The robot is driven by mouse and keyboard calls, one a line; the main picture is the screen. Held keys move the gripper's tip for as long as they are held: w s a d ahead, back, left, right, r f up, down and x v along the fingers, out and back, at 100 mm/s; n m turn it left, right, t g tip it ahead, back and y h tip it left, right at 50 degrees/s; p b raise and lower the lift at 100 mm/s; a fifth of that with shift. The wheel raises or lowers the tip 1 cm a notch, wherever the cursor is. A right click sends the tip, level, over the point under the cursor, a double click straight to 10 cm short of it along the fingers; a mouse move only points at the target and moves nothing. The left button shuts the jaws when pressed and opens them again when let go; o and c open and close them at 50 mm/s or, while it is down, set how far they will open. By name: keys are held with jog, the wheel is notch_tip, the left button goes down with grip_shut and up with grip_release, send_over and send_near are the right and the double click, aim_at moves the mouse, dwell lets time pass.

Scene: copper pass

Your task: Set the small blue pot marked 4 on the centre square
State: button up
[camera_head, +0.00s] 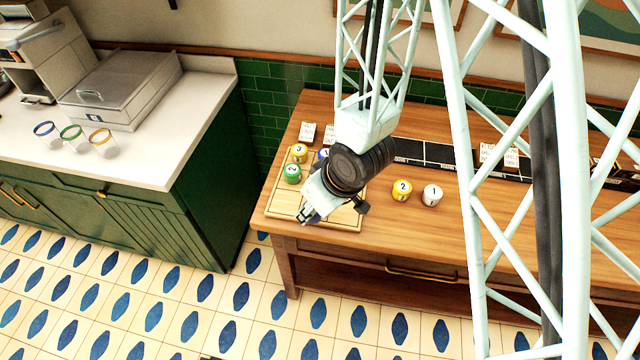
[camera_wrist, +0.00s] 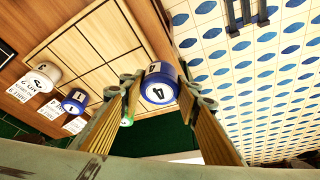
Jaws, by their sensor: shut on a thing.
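My gripper (camera_wrist: 168,92) is shut on the small blue pot marked 4 (camera_wrist: 158,90), one finger on each side of it. In the head view my gripper (camera_head: 311,212) is over the front part of the wooden board (camera_head: 344,217), and the held pot cannot be made out there. The board (camera_wrist: 98,48) has lined squares, and those that show in the wrist view are bare. Which is the centre square is hard to tell, as fingers and pot hide part of the board. How high the pot is held is unclear.
At the board's back left are a yellow pot marked 3 (camera_head: 299,153), a green pot (camera_head: 292,173) and a blue pot marked 1 (camera_wrist: 75,101). A white pot (camera_wrist: 39,76) is near them. Yellow (camera_head: 401,190) and white (camera_head: 432,195) pots stand right of the board.

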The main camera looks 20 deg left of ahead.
jog(key=shift+w, duration=0.1)
dwell(0.3)
jog(key=w+p, duration=0.1)
jog(key=w, duration=0.4)
jog(key=w+a+f+p, duration=0.1)
jog(key=w+p, duration=0.1)
jog(key=w, duration=0.3)
jog(key=w+a+p, duration=0.1)
jog(key=w+p, duration=0.1)
jog(key=w, duration=0.3)
jog(key=shift+w+f, duration=0.2)
jog(key=shift+w, duration=0.15)
jog(key=shift+f, duration=0.15)
jog(key=shift+f, duration=1.7)
jog(key=shift+f+b, duration=0.15)
jog(key=shift+b, duration=0.25)
jog(key=o, duration=0.9)
jog(key=shift+r, duration=0.2)
